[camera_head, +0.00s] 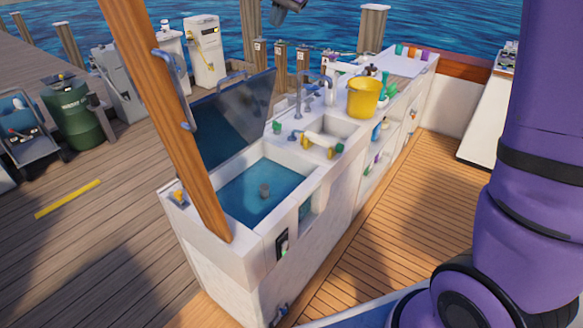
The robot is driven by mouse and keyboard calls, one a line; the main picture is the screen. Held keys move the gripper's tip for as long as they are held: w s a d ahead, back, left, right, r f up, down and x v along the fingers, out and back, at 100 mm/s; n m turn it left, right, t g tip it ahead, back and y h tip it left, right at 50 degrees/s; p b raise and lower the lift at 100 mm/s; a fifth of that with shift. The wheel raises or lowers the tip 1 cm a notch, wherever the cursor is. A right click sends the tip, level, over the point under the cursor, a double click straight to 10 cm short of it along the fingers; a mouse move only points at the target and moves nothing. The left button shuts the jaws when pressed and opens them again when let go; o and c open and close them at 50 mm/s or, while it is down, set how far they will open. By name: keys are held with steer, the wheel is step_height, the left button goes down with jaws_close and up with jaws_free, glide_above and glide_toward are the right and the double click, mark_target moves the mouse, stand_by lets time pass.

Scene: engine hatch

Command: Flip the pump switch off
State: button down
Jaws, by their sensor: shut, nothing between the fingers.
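A small black plate with a pale part in its middle (282,244) is on the side of the white counter, below the open basin. It looks like the pump switch, but it is too small to tell which way it is set. A dark grey piece at the top edge looks like the end of my gripper (289,6). It is mostly cut off by the frame, far above and apart from the plate. It looks shut and holds nothing that I can see. My purple arm fills the right side.
A yellow bucket (363,98), a tap (312,85) and bottles stand on the counter (345,148). The plank deck (385,215) right of the counter is clear.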

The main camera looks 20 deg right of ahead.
steer(key=s+d+f+n+h, duration=0.15)
steer(key=s+d, duration=0.25)
steer(key=s, duration=1.1)
steer(key=s+d+n+y, duration=0.1)
steer(key=s+d+n, duration=0.3)
steer(key=s, duration=1.1)
steer(key=w+a+f+m+g+y, duration=0.1)
steer(key=w+f+m+y, duration=0.1)
steer(key=w+f+m, duration=0.55)
steer(key=w+a+f+m+g+y, duration=0.1)
steer(key=w+f+m+y, duration=0.15)
steer(key=f+m, duration=0.9)
steer(key=w+a+f+m+g+y, duration=0.1)
steer(key=w+f+m+y, duration=0.1)
steer(key=w+f+m, duration=0.7)
steer(key=s+d+f+m, duration=0.1)
steer(key=s+f+m, duration=0.2)
steer(key=f+m, duration=0.6)
steer(key=s+d+f+m, duration=0.1)
steer(key=s+f+m, duration=0.2)
steer(key=f+m, duration=0.6)
steer(key=shift+s+d+f+h, duration=0.15)
steer(key=shift+d+f+h, duration=0.2)
steer(key=shift+f, duration=7.25)
